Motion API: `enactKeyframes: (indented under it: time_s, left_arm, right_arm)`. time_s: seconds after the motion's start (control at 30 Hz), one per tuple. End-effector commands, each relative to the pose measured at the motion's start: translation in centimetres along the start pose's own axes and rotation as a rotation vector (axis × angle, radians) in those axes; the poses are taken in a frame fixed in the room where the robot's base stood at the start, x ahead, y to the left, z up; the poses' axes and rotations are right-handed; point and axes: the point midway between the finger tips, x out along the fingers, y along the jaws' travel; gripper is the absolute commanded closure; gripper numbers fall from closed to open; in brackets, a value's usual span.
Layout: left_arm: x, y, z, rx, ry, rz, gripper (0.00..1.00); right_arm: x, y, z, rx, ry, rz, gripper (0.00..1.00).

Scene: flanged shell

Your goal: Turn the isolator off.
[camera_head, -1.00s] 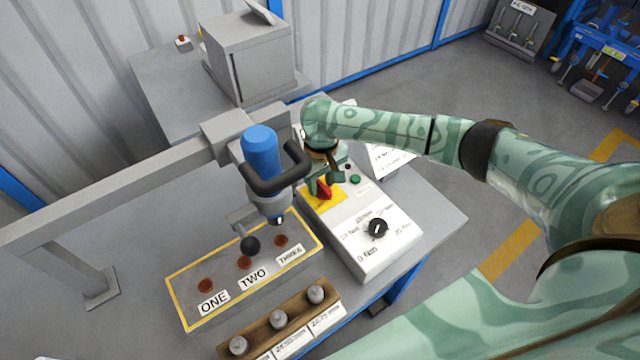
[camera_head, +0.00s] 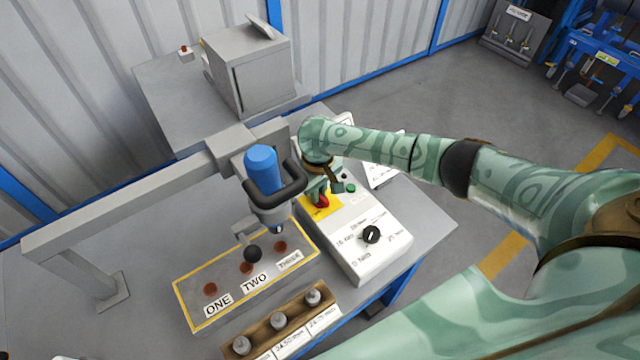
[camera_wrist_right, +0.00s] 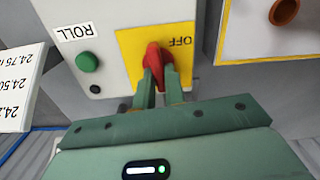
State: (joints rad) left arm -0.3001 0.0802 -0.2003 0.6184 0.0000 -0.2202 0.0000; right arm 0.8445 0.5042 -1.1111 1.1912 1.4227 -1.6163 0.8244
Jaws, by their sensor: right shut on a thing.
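The isolator is a red rotary handle (camera_head: 322,202) on a yellow plate (camera_head: 318,213), at the far end of a white control box (camera_head: 372,255). In the right wrist view the red handle (camera_wrist_right: 154,60) stands on the yellow plate, with the word OFF upside down beside it. My right gripper (camera_wrist_right: 160,82) is shut on the red handle, one green finger on each side. In the head view this gripper (camera_head: 324,193) comes down over the handle and partly hides it. My left gripper is not in view.
A green button (camera_wrist_right: 87,61) labelled ROLL sits beside the yellow plate. A black dial (camera_head: 371,235) is on the same box. A blue-topped tool (camera_head: 262,170) with a dark handle hangs left of my right gripper, over a yellow-edged plate (camera_head: 190,310).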

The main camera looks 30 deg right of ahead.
Motion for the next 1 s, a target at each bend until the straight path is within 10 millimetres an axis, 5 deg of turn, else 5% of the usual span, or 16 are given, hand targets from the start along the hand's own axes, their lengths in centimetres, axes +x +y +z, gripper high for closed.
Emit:
enactKeyframes:
  time_s: [0.1, 0.27, 1.0]
  left_arm:
    - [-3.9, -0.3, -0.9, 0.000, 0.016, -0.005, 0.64]
    - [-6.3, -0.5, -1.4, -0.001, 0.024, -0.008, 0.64]
    - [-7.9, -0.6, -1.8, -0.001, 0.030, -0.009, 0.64]
  right_arm:
    - [-1.2, -0.2, 0.2, -0.075, -0.003, -0.002, 1.00]
    - [-0.8, -0.4, 0.2, -0.215, -0.004, -0.002, 1.00]
    - [-0.1, -0.8, 0.4, -0.922, 0.001, -0.003, 1.00]
